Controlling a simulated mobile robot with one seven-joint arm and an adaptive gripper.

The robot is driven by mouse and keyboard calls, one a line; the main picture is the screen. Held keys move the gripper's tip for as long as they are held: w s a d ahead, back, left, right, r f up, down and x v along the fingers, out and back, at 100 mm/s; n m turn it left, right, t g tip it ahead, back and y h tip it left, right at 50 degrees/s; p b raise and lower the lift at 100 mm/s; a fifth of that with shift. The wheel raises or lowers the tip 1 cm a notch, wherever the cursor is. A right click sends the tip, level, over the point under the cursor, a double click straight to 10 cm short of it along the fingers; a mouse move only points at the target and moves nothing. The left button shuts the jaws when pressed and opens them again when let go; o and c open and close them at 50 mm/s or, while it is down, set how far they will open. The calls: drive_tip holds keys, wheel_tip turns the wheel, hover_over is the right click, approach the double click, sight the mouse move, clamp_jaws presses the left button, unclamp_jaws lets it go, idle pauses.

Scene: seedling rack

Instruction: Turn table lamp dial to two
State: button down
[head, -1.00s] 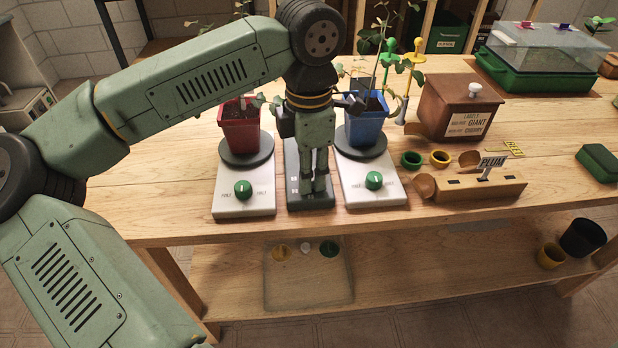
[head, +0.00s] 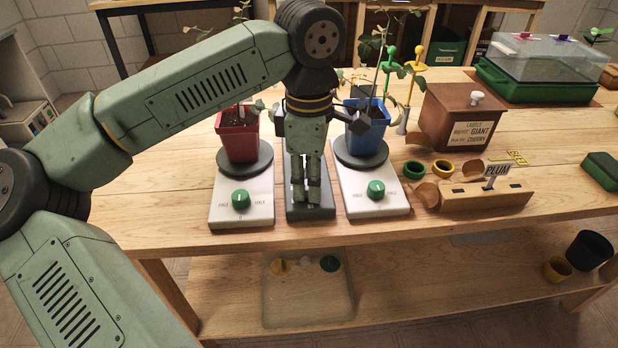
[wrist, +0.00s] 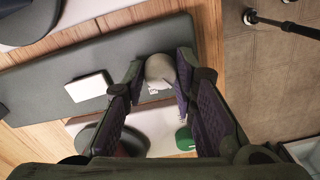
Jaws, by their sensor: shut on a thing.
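The table lamp's dark grey base (head: 310,213) lies on the bench between two white stands. In the wrist view the base (wrist: 50,75) runs across the upper part, with a white rectangular plate (wrist: 89,86) on it. My gripper (head: 306,198) points down at the front end of the base. In the wrist view my gripper (wrist: 161,78) is shut on a pale grey dial (wrist: 161,68), one finger on each side. A small white marking shows on the dial, but I cannot read its setting. In the head view my fingers hide the dial.
White stands with green knobs flank the base, bearing a red pot (head: 238,138) and a blue pot (head: 367,130) with plants. A wooden label box (head: 462,120) and a PLUM sign holder (head: 487,197) stand to the right. The bench's front edge is close.

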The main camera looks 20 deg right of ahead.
drive_tip(key=c, duration=1.3)
unclamp_jaws()
drive_tip(key=shift+r, duration=0.1)
wheel_tip(320, 180, up, 12)
